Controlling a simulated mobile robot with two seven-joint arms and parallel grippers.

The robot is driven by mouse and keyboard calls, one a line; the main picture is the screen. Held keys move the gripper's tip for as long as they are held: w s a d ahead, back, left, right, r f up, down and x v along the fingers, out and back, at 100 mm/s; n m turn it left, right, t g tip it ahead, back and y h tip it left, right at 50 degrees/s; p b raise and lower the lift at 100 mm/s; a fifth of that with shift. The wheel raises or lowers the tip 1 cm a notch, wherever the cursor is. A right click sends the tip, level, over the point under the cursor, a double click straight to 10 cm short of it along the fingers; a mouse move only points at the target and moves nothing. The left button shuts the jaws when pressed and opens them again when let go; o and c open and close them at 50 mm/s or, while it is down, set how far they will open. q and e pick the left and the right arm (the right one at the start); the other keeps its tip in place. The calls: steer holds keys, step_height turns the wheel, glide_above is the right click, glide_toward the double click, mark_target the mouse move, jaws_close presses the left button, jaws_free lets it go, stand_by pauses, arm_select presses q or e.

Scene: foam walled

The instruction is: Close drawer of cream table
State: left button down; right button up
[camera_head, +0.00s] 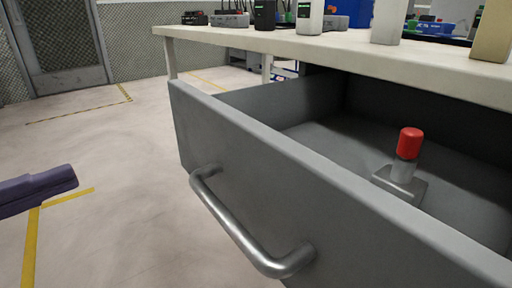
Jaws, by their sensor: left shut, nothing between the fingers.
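The cream table (340,50) has a grey drawer (290,165) pulled out under its top, with the inside open to view. A metal bar handle (235,228) is fixed on the drawer's front. A red-capped grey device (408,145) stands upright inside the drawer. My left gripper (74,178) is dark purple and comes in from the left edge. It is shut and empty, apart from the drawer, to the left of the handle. My right gripper is not in view.
Several boxes, bottles and devices stand on the tabletop, such as a dark bottle (264,14) and a white one (309,16). The pale floor (110,140) left of the drawer is clear, with yellow tape lines. A grey door (58,45) is at the back left.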

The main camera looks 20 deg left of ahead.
arm_select(q)
steer(key=m+h, duration=0.1)
steer(key=g+b, duration=0.1)
steer(key=b, duration=0.2)
glide_toward(203, 144)
steer(key=x, duration=0.6)
steer(key=shift+f, duration=0.1)
steer(key=shift+w+d, duration=0.3)
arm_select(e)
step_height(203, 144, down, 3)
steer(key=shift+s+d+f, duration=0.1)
